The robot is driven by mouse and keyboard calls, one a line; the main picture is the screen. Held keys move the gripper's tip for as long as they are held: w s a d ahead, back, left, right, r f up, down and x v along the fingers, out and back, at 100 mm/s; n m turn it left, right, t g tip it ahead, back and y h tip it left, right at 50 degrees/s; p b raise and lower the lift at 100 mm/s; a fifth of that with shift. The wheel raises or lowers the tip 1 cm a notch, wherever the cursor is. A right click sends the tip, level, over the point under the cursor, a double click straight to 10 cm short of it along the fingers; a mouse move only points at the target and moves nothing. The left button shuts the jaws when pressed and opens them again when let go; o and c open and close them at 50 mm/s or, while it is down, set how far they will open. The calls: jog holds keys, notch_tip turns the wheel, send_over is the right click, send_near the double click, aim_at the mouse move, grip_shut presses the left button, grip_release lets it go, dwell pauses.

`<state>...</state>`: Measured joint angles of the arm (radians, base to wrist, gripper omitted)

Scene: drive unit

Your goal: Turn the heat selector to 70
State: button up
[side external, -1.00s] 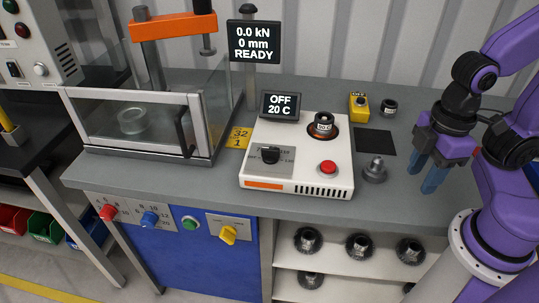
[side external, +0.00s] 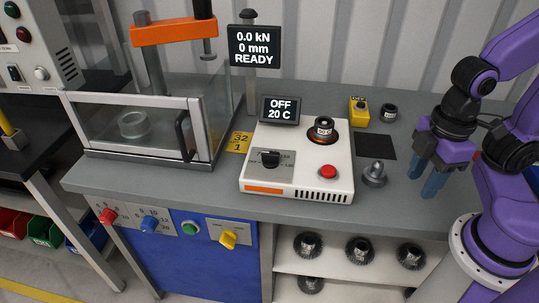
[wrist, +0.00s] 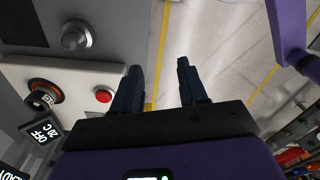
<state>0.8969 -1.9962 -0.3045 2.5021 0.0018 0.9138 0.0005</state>
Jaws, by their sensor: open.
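The heat selector (side external: 270,158) is a black knob on a grey scale plate at the front left of the white heater box (side external: 258,176). The scale marks are too small to read surely. The heater's display (side external: 280,110) reads OFF, 20 C. My gripper (side external: 428,178) is open and empty, to the right of the heater box, fingers pointing down. In the wrist view its two dark fingers (wrist: 160,88) are apart, with floor between them. The selector is not visible in the wrist view.
A red button (side external: 328,171) and a ring heater with a part (side external: 323,128) are on the box. A grey metal knobbed piece (side external: 374,172) stands between box and gripper. A dark pad (side external: 376,145) lies behind it. A glass-sided press (side external: 145,115) stands left.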

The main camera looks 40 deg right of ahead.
jog(key=w+a+r+m, duration=0.1)
jog(key=w+a+r, duration=0.2)
jog(key=w+a, duration=0.35)
jog(key=w+a+r+m, duration=0.1)
jog(key=w+a+r, duration=0.15)
jog(key=w, duration=0.75)
jog(key=m, duration=0.2)
send_near(271, 153)
notch_tip(271, 153, down, 9)
jog(key=shift+w+a+r, duration=0.1)
jog(key=shift+w+a, duration=0.05)
grip_shut()
